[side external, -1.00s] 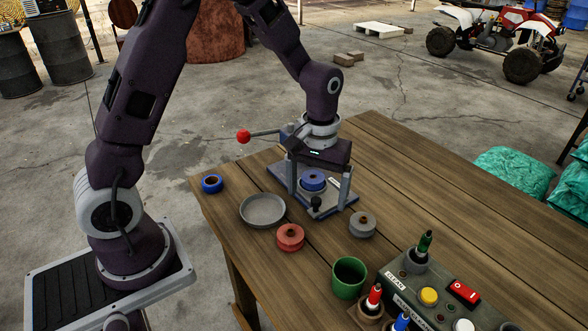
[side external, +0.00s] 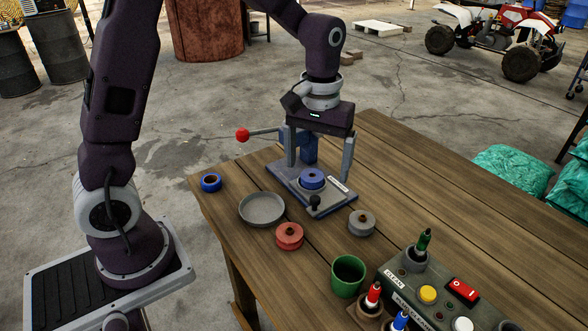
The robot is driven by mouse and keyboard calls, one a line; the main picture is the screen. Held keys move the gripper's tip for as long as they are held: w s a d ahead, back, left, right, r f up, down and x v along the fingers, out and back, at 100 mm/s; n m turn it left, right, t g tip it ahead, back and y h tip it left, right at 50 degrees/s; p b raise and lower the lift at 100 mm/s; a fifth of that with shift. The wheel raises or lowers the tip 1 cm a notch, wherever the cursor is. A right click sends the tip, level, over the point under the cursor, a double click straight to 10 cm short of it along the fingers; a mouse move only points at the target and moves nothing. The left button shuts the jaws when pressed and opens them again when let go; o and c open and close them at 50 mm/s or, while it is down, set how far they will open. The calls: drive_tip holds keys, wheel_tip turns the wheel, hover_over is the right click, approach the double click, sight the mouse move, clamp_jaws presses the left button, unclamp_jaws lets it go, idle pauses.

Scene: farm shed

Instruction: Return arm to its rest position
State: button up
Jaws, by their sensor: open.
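My gripper (side external: 319,162) is open, pointing down above the blue press-like fixture (side external: 285,190) on the wooden table. Its two grey fingers are spread apart, one to each side, with no object between them. A blue spool-like piece (side external: 313,178) sits on the fixture's base, below and apart from the gripper. The fixture's lever with a red ball (side external: 242,135) sticks out to the left. The fixture's upright is partly hidden behind the gripper.
Near the fixture are a grey round dish (side external: 262,209), a red spool (side external: 289,236), a grey spool (side external: 361,223), a blue ring (side external: 211,182) and a green cup (side external: 348,276). A control box (side external: 440,290) with buttons stands front right. The table's far right is clear.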

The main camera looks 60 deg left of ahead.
drive_tip(key=s+r+m+t, duration=0.2)
drive_tip(key=s+r, duration=0.6)
drive_tip(key=r, duration=0.1)
drive_tip(key=s+d+r+m+t, duration=0.1)
drive_tip(key=s+m+t, duration=0.2)
drive_tip(key=s, duration=0.9)
drive_tip(key=shift+s+d+r+m+t, duration=0.2)
drive_tip(key=shift+s+r+m+t, duration=0.1)
drive_tip(key=shift+s+m, duration=0.15)
